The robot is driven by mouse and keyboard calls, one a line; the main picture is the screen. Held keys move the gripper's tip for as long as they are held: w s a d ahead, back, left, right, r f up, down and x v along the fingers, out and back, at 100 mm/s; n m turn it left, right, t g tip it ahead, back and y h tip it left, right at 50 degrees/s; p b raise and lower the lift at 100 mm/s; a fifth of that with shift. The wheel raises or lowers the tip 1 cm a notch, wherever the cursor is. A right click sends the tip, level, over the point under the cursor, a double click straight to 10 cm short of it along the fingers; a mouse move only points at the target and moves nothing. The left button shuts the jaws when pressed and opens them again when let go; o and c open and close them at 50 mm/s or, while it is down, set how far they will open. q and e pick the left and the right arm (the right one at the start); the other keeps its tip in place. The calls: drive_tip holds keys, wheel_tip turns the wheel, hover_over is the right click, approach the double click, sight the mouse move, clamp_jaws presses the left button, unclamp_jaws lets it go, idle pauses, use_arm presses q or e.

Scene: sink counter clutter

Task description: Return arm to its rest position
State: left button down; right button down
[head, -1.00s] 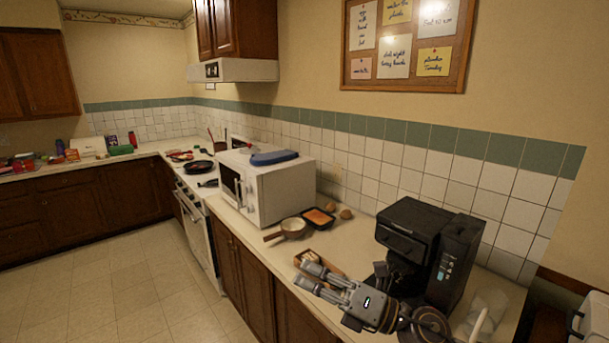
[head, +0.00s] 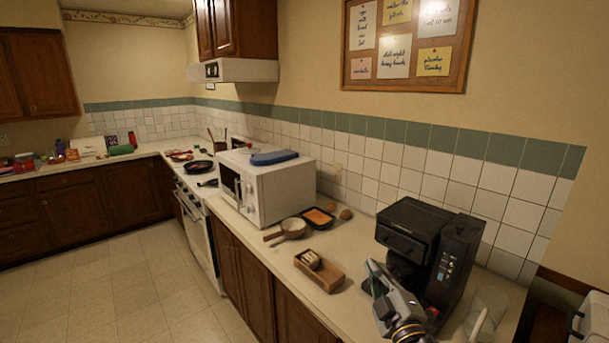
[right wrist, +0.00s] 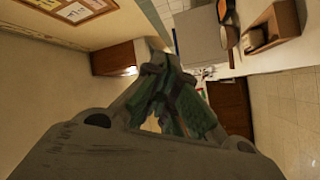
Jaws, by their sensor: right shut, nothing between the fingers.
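My right gripper (head: 375,270) is at the lower right of the head view, just in front of the black coffee machine (head: 430,250) and over the counter edge. It points up and to the left, and its fingers are closed with nothing between them. In the right wrist view the two fingers (right wrist: 158,65) come together at their tips. My left gripper is not in the head view.
A wooden tray (head: 332,283) holding small pale items lies on the counter left of my gripper. Behind it are a small pan (head: 291,227), an orange-filled dish (head: 318,218) and a white microwave (head: 287,188). A clear glass-like item (head: 488,312) stands at the right.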

drive_tip(key=s+d+f+m+g+h, duration=0.25)
drive_tip(key=d+f+m+g, duration=0.2)
drive_tip(key=f, duration=0.45)
drive_tip(key=s+f+m+g, duration=0.7)
drive_tip(key=s+f+g, duration=0.4)
drive_tip(key=s+f, duration=0.8)
drive_tip(key=s+f+g, duration=0.1)
drive_tip(key=s+f, duration=0.1)
drive_tip(key=f, duration=1.4)
drive_tip(key=s+f+g, duration=0.1)
drive_tip(key=s+f, duration=0.1)
drive_tip(key=f, duration=1.5)
drive_tip(key=s+d+f, duration=0.2)
drive_tip(key=s+f, duration=0.7)
drive_tip(key=s, duration=0.2)
drive_tip(key=s+d+f, duration=0.3)
drive_tip(key=s+f, duration=0.7)
drive_tip(key=s, duration=0.1)
drive_tip(key=shift+n+g, duration=0.35)
